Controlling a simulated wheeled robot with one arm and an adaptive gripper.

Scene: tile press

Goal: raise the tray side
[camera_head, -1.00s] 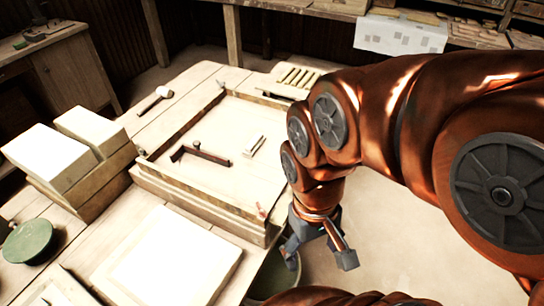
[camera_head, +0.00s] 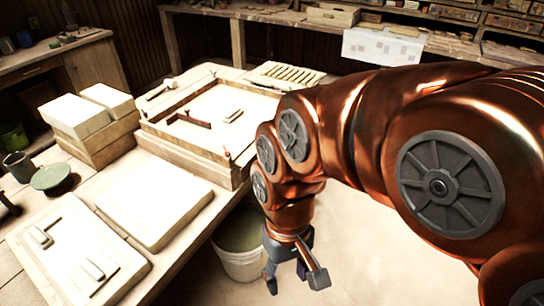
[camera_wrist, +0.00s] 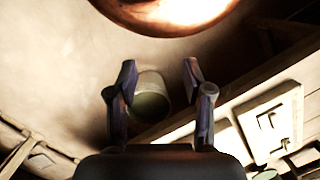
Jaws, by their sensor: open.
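The wooden tray (camera_head: 160,137) sits on the workbench left of my arm in the head view. It has a pale floor, low wooden sides and small pegs at its corners. A dark-handled tool and a small pale block lie inside it. I cannot tell from here whether any side is hinged down. My gripper (camera_head: 295,280) hangs below and to the right of the tray, beyond the bench edge and apart from the tray. Its fingers are spread and empty, as the wrist view (camera_wrist: 159,72) also shows. The wrist view does not clearly show the tray.
A bucket (camera_head: 240,265) stands on the floor beside the bench, close to my gripper. Stacked pale blocks (camera_head: 75,115), a green round dish (camera_head: 50,177) and a pale slab (camera_head: 155,205) are on the bench. A slatted rack (camera_head: 285,75) lies behind the tray. The floor at right looks open.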

